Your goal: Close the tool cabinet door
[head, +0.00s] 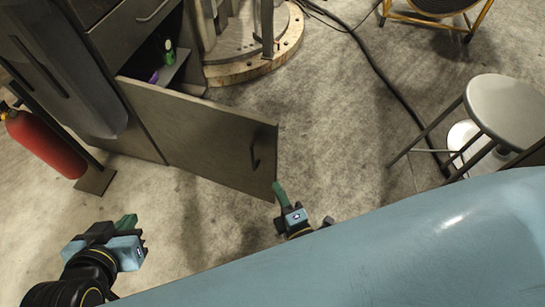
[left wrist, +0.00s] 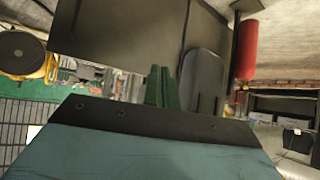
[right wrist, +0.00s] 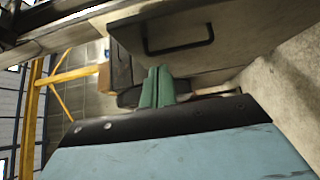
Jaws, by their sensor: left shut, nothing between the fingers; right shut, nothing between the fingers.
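The tool cabinet (head: 125,95) stands at the upper left of the head view. Its grey door (head: 200,135) is swung wide open, showing part of the inside. The black door handle (head: 255,153) is near the door's free edge; it also shows in the right wrist view (right wrist: 180,39). My right gripper (head: 279,188) is shut and empty by the lower free corner of the door; I cannot tell whether it touches. Its green fingers (right wrist: 156,87) are together. My left gripper (head: 127,221) is shut and empty at the lower left, apart from the door. Its fingers show in the left wrist view (left wrist: 162,87).
A red fire extinguisher (head: 45,143) stands left of the cabinet. A round column base (head: 262,60) is behind the door. A stool (head: 505,105) is at the right, with a dark cable (head: 385,80) on the floor.

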